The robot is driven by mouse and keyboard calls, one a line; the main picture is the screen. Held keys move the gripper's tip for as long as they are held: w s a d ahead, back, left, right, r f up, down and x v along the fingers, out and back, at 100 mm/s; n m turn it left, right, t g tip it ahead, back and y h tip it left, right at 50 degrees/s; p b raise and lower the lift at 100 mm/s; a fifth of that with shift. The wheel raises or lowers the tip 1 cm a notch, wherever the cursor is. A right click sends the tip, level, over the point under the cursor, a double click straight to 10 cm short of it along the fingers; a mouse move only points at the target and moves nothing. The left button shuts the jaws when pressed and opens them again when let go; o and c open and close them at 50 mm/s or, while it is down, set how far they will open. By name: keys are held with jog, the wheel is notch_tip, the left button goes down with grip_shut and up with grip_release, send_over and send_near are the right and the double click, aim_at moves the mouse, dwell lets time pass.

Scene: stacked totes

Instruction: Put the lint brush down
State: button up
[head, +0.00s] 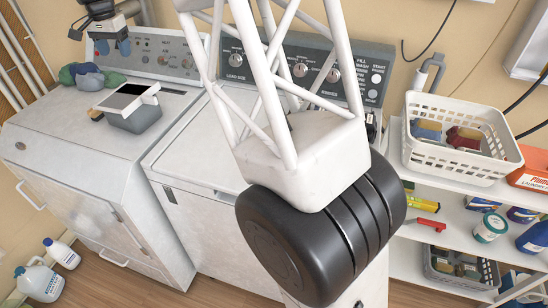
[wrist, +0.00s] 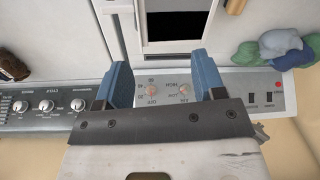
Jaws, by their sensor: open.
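My gripper (head: 113,48) is open, its two blue fingers apart, above the back of the left machine near its control panel. In the wrist view my gripper (wrist: 161,82) has nothing between its fingers. A small tan and dark item (head: 94,113) lies on the machine top at the left of a grey tote (head: 137,121); it may be the lint brush, but it is too small to be sure.
Crumpled green, blue and grey cloths (head: 88,76) lie left of the totes, near the panel (head: 160,54). The front of the left machine's top (head: 70,135) is clear. A white basket (head: 462,135) stands on the right shelf. My arm hides much of the right machine.

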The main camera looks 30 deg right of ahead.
jog(key=s+d+r+n, duration=0.1)
jog(key=s+d+r, duration=0.1)
jog(key=s+d, duration=0.5)
jog(key=s+d+r+n+t, duration=0.1)
jog(key=s+d, duration=0.2)
jog(key=s, duration=0.8)
jog(key=s+d+r+n, duration=0.1)
jog(key=s+d+r, duration=0.1)
jog(key=s+d, duration=0.45)
jog(key=s+d+f+n, duration=0.1)
jog(key=s+d+f, duration=0.1)
jog(key=s, duration=0.8)
jog(key=s+d+f+n, duration=0.1)
jog(key=s+d+f, duration=0.2)
jog(key=s, duration=0.8)
jog(key=s+d+f+n+t, duration=0.1)
jog(key=s+f, duration=0.4)
jog(key=s, duration=0.5)
jog(key=shift+s+d+f+n, duration=0.2)
jog(key=shift+s+d+n, duration=0.1)
jog(key=shift+d, duration=0.35)
jog(key=shift+o, duration=0.5)
jog(key=shift+w, duration=0.1)
